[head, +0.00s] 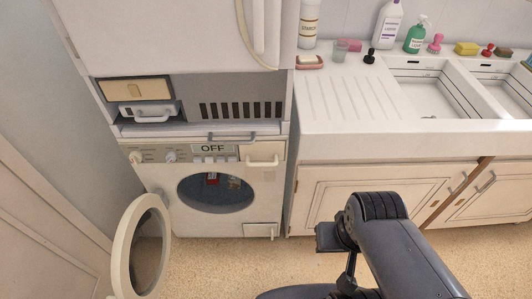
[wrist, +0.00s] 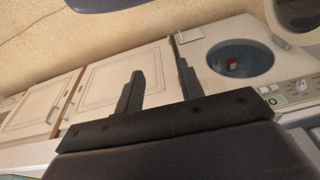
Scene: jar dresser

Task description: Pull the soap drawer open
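The washing machine (head: 165,182) stands at the left in the head view, its round door (head: 147,255) swung open to the left. The soap drawer (head: 263,152) is at the right end of its control panel, with a pale bar handle, and looks closed. In the wrist view the washing machine (wrist: 262,88) is tilted at the upper right; I cannot make out the soap drawer there. My gripper (wrist: 159,68) has its two dark fingers spread, with nothing between them. It is apart from the soap drawer. The head view shows my arm but not clearly the fingers.
A small flap (head: 261,230) is at the machine's lower right. A shelf above the machine holds a drawer-like box (head: 135,90). Cupboard doors (head: 365,197) and a sink counter (head: 350,110) with bottles are to the right. Bare floor (head: 230,262) lies before the machine.

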